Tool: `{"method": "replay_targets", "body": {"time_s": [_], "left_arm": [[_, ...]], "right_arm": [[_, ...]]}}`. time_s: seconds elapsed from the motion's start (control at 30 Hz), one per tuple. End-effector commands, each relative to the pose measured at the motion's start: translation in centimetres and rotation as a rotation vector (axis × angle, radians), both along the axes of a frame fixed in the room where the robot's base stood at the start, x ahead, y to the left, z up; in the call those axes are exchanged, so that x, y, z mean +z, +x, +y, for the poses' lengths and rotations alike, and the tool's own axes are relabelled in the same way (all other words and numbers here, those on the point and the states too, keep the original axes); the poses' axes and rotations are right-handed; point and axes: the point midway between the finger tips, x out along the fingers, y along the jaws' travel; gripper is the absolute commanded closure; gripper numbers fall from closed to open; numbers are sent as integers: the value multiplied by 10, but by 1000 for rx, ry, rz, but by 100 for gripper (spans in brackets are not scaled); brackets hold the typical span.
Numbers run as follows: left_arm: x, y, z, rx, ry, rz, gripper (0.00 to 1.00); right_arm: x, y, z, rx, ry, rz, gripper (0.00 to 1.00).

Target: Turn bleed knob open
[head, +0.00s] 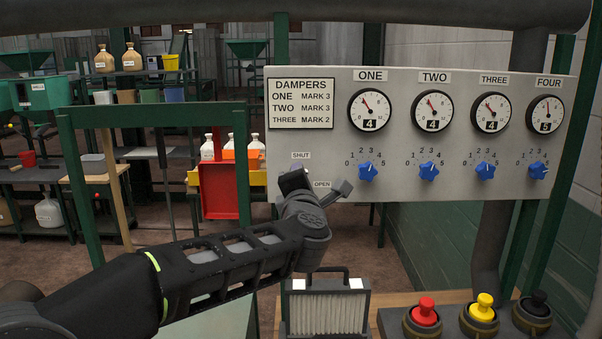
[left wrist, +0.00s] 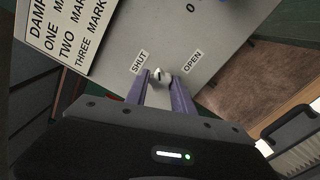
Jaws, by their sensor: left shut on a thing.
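The bleed knob (left wrist: 161,75) is a small pale knob on the grey panel, between the SHUT label (left wrist: 139,62) and the OPEN label (left wrist: 193,61) in the left wrist view. My left gripper (left wrist: 161,88) is shut on it, with a purple finger on either side. In the head view my left gripper (head: 296,184) is at the panel's lower left and hides the knob; the SHUT label (head: 301,155) and OPEN label (head: 322,184) show beside it. I cannot tell the knob's exact angle. My right gripper is in neither view.
The panel (head: 465,190) carries several round gauges above blue dials, such as dial ONE (head: 368,172) right of my gripper. Below are a grey handled filter box (head: 327,308) and red (head: 426,312), yellow and black buttons.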

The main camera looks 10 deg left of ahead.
Motion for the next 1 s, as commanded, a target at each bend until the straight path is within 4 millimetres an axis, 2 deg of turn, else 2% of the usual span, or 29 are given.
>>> {"method": "replay_targets", "body": {"time_s": [1.0], "left_arm": [[2,0,0,-2,927,239,100]], "right_arm": [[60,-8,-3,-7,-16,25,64]]}}
